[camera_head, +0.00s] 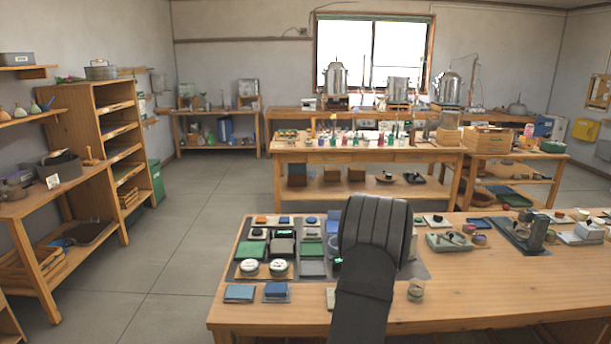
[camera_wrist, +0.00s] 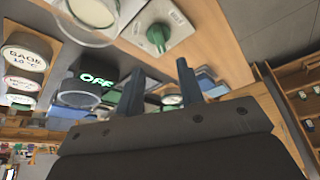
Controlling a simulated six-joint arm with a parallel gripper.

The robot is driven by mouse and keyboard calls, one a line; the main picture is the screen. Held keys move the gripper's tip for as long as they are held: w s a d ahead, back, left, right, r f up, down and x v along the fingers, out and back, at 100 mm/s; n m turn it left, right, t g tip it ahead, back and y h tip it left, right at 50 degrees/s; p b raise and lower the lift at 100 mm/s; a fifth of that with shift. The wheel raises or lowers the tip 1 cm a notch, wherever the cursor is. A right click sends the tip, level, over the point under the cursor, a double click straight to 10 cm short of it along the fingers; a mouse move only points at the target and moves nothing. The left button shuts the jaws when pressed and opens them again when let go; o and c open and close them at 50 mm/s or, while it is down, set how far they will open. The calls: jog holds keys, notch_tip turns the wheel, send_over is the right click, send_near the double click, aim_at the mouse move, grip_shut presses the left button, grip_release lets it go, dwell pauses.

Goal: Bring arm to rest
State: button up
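My gripper (camera_wrist: 160,70) shows in the wrist view with its two dark fingers apart and nothing held between them. It is above or close to the panel on the front bench. In the head view my dark arm (camera_head: 372,245) rises over the front wooden bench (camera_head: 460,295), and its bulky link hides the gripper. I cannot tell whether the fingers touch anything.
A control panel (camera_head: 313,268) with several coloured switches and gauges lies left of my arm. A small glass jar (camera_head: 416,291) stands close to its right. Blocks, trays and a dark stand (camera_head: 537,232) fill the bench's right side. The front right bench top is clear.

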jog(key=x, duration=0.8)
jog(key=shift+a+f, duration=0.15)
jog(key=shift+f, duration=0.2)
